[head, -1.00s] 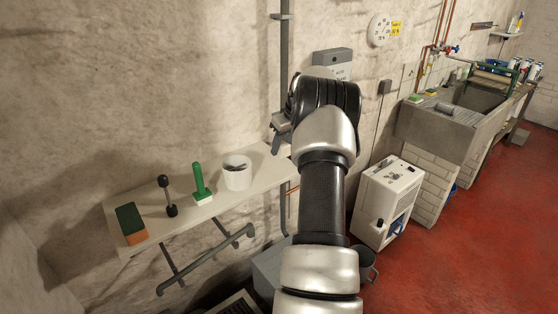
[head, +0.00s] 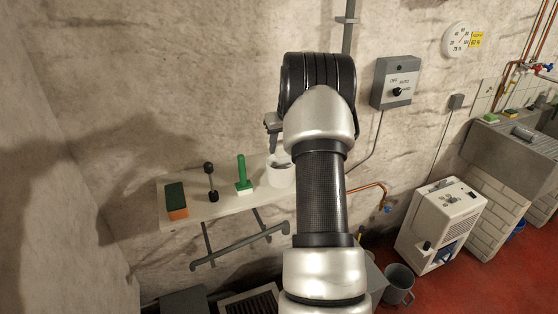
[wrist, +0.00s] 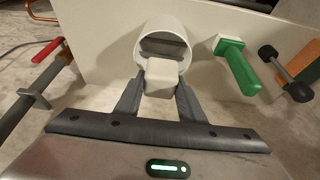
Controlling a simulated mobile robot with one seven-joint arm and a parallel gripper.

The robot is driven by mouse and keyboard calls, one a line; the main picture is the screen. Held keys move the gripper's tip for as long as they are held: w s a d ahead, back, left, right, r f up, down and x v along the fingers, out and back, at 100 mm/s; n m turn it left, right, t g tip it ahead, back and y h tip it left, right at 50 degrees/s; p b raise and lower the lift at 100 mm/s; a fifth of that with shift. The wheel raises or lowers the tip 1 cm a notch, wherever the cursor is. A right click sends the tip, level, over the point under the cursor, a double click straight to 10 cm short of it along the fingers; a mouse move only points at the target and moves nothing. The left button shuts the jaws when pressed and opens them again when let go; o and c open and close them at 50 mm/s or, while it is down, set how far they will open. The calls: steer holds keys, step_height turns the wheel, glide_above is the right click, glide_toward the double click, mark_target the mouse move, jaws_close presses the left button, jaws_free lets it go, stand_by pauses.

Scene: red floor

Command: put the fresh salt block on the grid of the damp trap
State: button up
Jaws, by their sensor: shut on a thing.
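My gripper (wrist: 159,88) is shut on a small white block, the salt block (wrist: 161,76), held between the two dark fingertips in the wrist view. Beyond it is a round white tub (wrist: 153,38) with a grey slatted piece inside, which looks like the damp trap and its grid. The block overlaps the near part of the tub's mouth in that view; I cannot tell whether they touch. In the head view the tub (head: 279,178) stands at the right of the shelf, partly hidden by my arm. My fingers and the block are not clear there.
The pale shelf (head: 220,208) also holds a green-and-orange block (head: 175,201), a dark dumbbell-shaped tool (head: 211,181) and a green-handled tool (head: 242,175). A grey rail (head: 240,248) runs below. A switch box (head: 397,82) is on the wall. A white dehumidifier-like unit (head: 440,225) and bucket (head: 398,284) stand right.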

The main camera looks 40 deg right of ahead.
mark_target(281, 157)
steer(key=shift+f, duration=2.6)
steer(key=shift+f, duration=0.1)
steer(key=shift+f, duration=0.2)
steer(key=o, duration=0.8)
steer(key=shift+r, duration=0.1)
steer(key=shift+r+p, duration=0.3)
steer(key=shift+p, duration=0.1)
steer(key=b+v, duration=0.1)
steer(key=v, duration=1)
steer(key=shift+s+r, duration=0.3)
steer(key=shift+a, duration=0.1)
